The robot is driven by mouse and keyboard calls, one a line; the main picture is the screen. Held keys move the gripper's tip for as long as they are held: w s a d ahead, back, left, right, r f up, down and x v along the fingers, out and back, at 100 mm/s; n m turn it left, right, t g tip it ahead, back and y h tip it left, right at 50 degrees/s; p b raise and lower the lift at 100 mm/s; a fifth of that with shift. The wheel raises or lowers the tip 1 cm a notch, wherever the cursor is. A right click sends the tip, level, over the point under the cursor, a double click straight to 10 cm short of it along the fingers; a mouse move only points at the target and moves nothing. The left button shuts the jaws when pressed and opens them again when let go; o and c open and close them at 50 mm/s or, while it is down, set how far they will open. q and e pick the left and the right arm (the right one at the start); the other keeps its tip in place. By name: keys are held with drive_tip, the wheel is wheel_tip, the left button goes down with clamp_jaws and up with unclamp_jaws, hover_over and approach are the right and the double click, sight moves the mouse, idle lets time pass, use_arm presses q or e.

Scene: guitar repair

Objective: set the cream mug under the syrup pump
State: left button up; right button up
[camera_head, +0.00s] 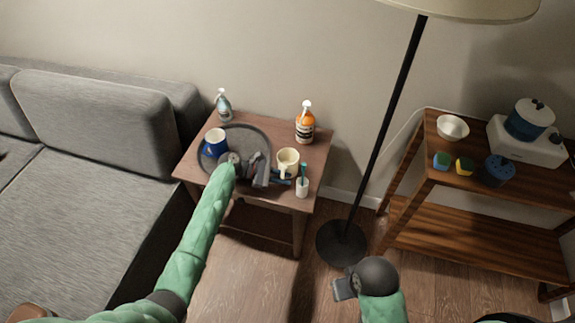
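The cream mug (288,158) stands upright near the right side of the small wooden side table. The pump bottle with orange contents, a dark label and a white pump head (306,124) stands behind it at the table's back right, apart from the mug. My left gripper (279,178) is low over the table, at the front left of the mug, close to its handle side. Whether its fingers touch the mug or how far apart they are is too small to tell. My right gripper (343,288) is away from the table, over the floor; its finger opening is unclear.
A round dark tray (262,135) holds a blue and white cup (215,143). A clear pump bottle (223,105) stands at the back left. A white cup with a toothbrush-like item (302,187) is at the front right. A floor lamp (385,130) stands right of the table.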

use_arm(q)
drive_tip(key=shift+c, duration=0.5)
clamp_jaws()
